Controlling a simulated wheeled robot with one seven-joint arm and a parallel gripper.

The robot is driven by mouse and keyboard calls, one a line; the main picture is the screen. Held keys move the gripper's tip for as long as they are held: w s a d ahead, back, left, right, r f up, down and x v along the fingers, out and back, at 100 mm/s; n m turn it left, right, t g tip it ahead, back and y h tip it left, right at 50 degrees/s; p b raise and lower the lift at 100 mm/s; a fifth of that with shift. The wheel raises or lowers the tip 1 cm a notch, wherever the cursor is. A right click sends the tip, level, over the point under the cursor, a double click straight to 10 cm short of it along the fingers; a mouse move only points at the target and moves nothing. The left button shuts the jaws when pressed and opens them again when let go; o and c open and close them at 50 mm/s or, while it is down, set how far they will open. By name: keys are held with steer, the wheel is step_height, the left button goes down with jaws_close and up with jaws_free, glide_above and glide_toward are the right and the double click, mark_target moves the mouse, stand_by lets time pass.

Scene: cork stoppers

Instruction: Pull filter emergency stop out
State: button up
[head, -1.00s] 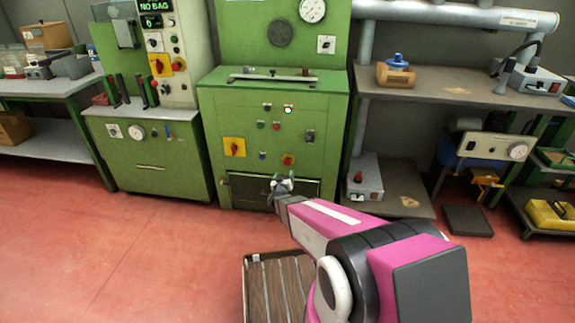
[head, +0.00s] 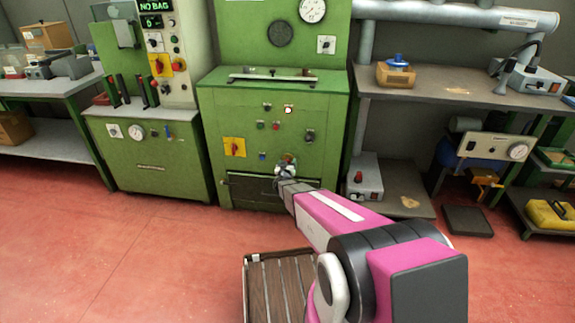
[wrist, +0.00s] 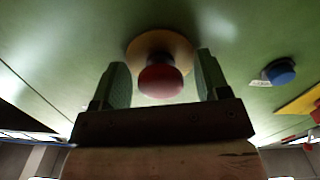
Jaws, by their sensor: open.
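The emergency stop is a red mushroom button (wrist: 160,81) on a round yellow-orange plate (wrist: 178,45), set in the green machine's front panel. In the wrist view my gripper (wrist: 161,82) is open, with one finger on each side of the red button. I cannot tell whether the fingers touch it. In the head view my gripper (head: 286,168) is at the lower front of the green machine (head: 328,110) and mostly hides the button there.
A blue button (wrist: 280,72) sits beside the stop in the wrist view. A yellow plate with a red switch (head: 234,147) is on the panel's left. A dark door (head: 250,188) lies below. A slatted wooden platform (head: 278,264) is on the floor under my arm.

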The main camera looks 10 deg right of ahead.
steer(key=shift+c, duration=0.4)
jaws_close()
steer(key=shift+v, duration=0.8)
steer(key=shift+o, duration=0.4)
jaws_free()
